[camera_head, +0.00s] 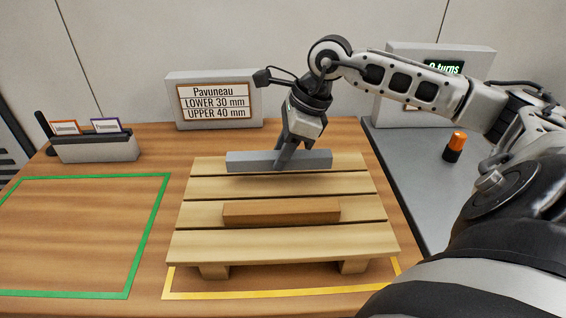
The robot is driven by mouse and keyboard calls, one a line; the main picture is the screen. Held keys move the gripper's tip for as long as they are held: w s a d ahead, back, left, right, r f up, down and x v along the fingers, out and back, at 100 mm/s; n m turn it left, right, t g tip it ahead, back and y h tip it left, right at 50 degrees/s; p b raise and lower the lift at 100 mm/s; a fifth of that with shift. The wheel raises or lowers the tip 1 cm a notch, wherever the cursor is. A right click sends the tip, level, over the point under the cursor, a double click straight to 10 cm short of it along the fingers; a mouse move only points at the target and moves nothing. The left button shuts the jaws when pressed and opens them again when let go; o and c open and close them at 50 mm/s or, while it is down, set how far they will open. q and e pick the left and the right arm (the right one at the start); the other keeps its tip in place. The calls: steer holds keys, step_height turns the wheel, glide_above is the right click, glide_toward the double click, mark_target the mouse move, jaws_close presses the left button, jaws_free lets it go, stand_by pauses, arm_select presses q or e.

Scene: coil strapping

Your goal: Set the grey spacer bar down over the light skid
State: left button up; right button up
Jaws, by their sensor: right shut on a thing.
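The light skid (285,242) is a pale slatted wooden pallet on the table, inside a yellow outline. My right gripper (285,162) is shut on the grey spacer bar (250,160), near its middle. The bar lies left to right over the skid's far slats; I cannot tell whether it touches them. A brown wooden bar (281,212) lies on the skid nearer the front, roughly parallel to the grey bar. My left gripper is not in view.
A sign (214,101) reading "Pavuneau, LOWER 30 mm, UPPER 40 mm" stands behind. A green outline (150,226) marks bare table at left. A card holder (98,149) stands at back left. An orange-and-black object (455,146) stands on the grey surface (406,160) at right.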

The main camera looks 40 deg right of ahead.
step_height(320, 180, down, 4)
steer(key=shift+w+d+r, duration=0.1)
steer(key=shift+d+r, duration=0.05)
steer(key=shift+r, duration=0.1)
steer(key=shift+f, duration=0.2)
steer(key=o, duration=1)
steer(key=shift+o, duration=0.2)
